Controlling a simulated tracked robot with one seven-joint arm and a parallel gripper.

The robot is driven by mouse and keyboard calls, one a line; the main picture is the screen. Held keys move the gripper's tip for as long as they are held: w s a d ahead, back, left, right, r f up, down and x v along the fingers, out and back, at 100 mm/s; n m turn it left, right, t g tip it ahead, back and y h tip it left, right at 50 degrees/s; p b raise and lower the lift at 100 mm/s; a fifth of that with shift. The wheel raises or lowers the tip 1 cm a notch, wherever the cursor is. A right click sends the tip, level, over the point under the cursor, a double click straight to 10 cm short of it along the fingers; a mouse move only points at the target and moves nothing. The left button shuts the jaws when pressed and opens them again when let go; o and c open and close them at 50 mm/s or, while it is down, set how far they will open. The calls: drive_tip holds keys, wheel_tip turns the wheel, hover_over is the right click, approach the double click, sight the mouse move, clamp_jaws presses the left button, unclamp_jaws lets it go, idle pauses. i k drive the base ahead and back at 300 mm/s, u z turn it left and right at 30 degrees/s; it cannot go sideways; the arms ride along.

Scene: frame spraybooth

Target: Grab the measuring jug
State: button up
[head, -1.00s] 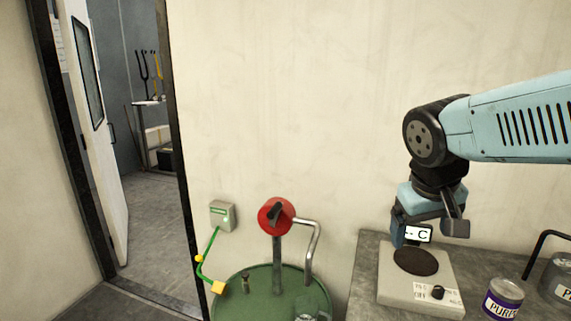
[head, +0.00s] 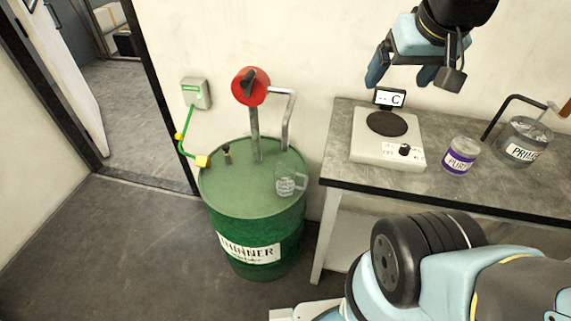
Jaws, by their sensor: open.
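The measuring jug (head: 286,184) is clear, with markings on its side and a handle at its right. It stands upright on the right part of the green drum's lid (head: 240,176), below the bent pump spout. My gripper (head: 400,82) is open and empty. In the picture it is above and to the right of the jug, over the bench's back left area near the scale's display. The jug is apart from the gripper.
A red-headed pump (head: 251,87) rises from the drum, with a green cable clipped to the rim. The grey bench (head: 345,130) holds a white hotplate-like scale (head: 385,150), a purple-labelled tin (head: 460,157) and a primer pot (head: 520,143). Open floor lies left of the drum.

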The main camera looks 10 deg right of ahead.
sight(286, 174)
drive_tip(key=k, duration=1.25)
drive_tip(key=u, duration=0.2)
drive_tip(key=i, duration=0.35)
drive_tip(key=u, duration=0.8)
drive_tip(key=i, duration=1.1)
